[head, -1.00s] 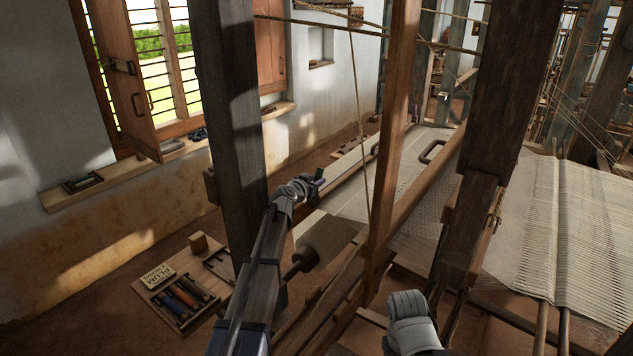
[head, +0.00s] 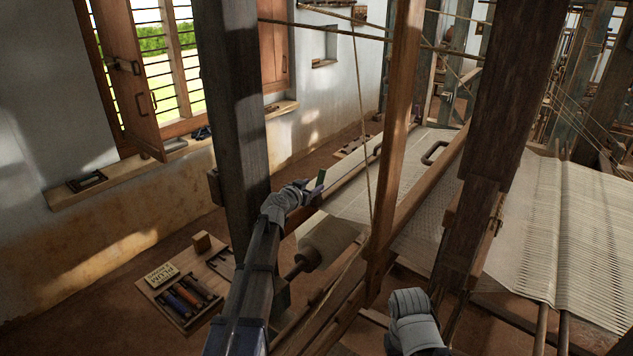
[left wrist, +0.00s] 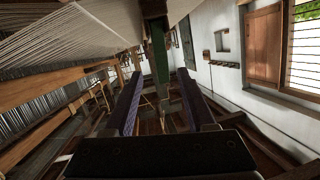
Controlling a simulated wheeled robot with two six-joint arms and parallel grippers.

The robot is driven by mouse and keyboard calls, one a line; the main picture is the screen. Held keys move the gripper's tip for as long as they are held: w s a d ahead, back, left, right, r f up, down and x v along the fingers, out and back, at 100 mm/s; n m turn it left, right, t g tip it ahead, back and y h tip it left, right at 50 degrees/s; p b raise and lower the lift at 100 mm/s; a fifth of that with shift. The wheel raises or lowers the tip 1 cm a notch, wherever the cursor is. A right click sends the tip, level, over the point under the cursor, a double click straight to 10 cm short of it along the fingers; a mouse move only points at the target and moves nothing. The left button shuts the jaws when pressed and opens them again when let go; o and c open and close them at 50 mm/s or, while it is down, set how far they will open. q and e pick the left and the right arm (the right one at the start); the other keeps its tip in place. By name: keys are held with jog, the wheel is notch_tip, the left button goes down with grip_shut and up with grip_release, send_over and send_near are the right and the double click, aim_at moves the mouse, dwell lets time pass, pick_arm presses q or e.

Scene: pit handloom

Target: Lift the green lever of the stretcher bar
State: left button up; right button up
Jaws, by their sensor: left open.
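The green lever (head: 321,177) shows as a small upright strip just beyond the tips of my left gripper (head: 314,193) in the head view. In the left wrist view the green lever (left wrist: 158,50) hangs upright, dark green, ahead and between the two fingers. The left gripper (left wrist: 160,78) is open, with its purple-faced fingers apart on either side of the lever's line. I cannot tell whether a finger touches it. The stretcher bar itself is hard to make out. My right gripper is out of view; only a grey part of my right arm shows.
A dark post (head: 233,110) stands close beside my left arm, and a lighter post (head: 397,120) stands to its right. Pale cloth (head: 425,175) spans the loom. A wooden tray of spools (head: 186,292) lies on the floor at left.

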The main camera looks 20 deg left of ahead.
pick_arm(q)
jog(key=shift+v, duration=0.9)
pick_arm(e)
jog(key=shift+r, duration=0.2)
pick_arm(q)
jog(key=shift+c, duration=0.2)
